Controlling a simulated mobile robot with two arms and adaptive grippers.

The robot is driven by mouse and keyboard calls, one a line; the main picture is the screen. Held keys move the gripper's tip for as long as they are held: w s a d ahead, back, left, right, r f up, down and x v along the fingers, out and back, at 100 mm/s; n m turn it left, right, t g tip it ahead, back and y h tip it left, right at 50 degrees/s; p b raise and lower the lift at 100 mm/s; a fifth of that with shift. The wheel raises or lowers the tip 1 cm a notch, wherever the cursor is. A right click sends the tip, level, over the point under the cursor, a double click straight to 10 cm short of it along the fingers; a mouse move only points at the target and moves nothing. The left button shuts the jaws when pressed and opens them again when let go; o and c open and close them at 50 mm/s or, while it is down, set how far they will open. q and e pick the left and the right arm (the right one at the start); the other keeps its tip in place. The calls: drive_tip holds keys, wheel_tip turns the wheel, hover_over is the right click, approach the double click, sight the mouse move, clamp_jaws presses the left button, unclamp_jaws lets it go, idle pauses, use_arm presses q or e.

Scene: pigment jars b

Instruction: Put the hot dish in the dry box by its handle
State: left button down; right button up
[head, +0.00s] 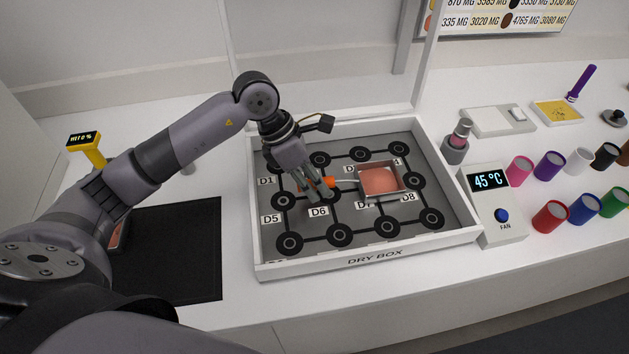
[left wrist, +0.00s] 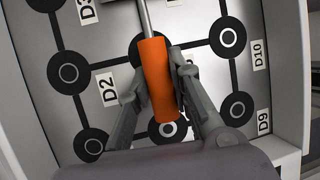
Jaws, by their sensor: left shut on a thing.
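The dish (head: 379,181) is a square metal pan with salmon-coloured contents, inside the walls of the white dry box (head: 374,259). Its orange handle (left wrist: 157,78) points left in the head view. My left gripper (head: 319,189) reaches down into the box and is shut on the handle; its fingers sit on both sides of it in the left wrist view (left wrist: 165,108). The dish covers part of the grid of dark ringed spots near labels D7 and D8. I cannot tell whether it touches the floor.
A fan unit (head: 489,205) reading 45 °C stands right of the box, with several coloured jars (head: 551,216) beyond. A black mat (head: 190,250) lies left; another dish (head: 119,236) there is partly hidden by my arm. The box's clear lid is raised.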

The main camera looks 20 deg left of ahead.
use_arm(q)
drive_tip(key=shift+f+b, duration=0.25)
drive_tip(key=shift+b, duration=0.05)
idle(0.4)
drive_tip(key=c, duration=1.4)
unclamp_jaws()
drive_tip(key=shift+o, duration=0.2)
drive_tip(key=shift+r+p, duration=1.55)
drive_tip(key=shift+r, duration=1.5)
